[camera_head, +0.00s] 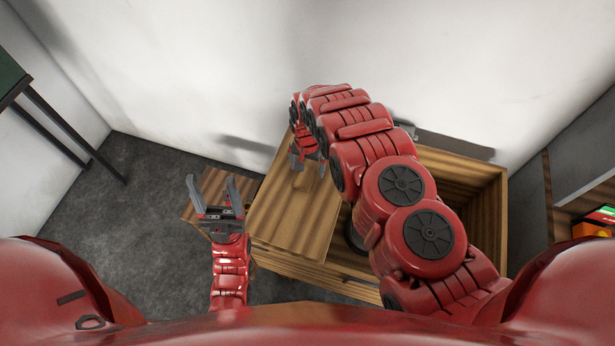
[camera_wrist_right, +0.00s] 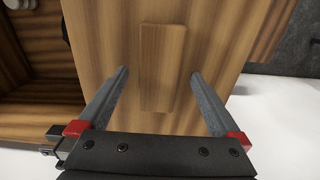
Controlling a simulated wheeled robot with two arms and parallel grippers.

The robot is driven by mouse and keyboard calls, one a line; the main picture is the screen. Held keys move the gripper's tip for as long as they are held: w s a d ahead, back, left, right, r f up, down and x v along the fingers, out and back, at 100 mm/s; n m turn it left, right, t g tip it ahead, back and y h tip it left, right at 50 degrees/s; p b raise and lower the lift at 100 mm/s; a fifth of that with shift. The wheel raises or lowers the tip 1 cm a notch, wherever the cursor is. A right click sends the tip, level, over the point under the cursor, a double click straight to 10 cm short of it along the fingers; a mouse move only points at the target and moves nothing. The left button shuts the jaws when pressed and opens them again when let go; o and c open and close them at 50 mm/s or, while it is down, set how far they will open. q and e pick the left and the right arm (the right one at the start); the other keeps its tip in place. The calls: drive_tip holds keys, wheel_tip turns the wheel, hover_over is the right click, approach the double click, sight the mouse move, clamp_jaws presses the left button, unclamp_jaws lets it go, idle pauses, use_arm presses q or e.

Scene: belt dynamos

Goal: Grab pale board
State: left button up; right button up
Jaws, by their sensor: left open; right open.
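The pale board (camera_wrist_right: 163,67) is a small, flat, light brown wooden rectangle. In the right wrist view it lies on a larger striped wooden panel (camera_wrist_right: 215,25), between the lines of my right gripper's two fingers. My right gripper (camera_wrist_right: 160,80) is open and empty, with one finger on each side of the board; I cannot tell its height above the panel. In the head view the right gripper (camera_head: 309,166) is over the panel (camera_head: 290,220), and the arm partly covers that area. My left gripper (camera_head: 212,184) is open and empty, left of the panel.
An open wooden box (camera_head: 490,170) stands right of the panel, partly behind my right arm. A shelf (camera_head: 590,195) with green and orange items is at the far right. A dark-legged table (camera_head: 12,80) is at the far left. Grey floor (camera_head: 110,220) is clear at left.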

drive_tip(key=shift+f, duration=0.75)
drive_tip(key=shift+r, duration=0.1)
drive_tip(key=shift+c, duration=0.6)
clamp_jaws()
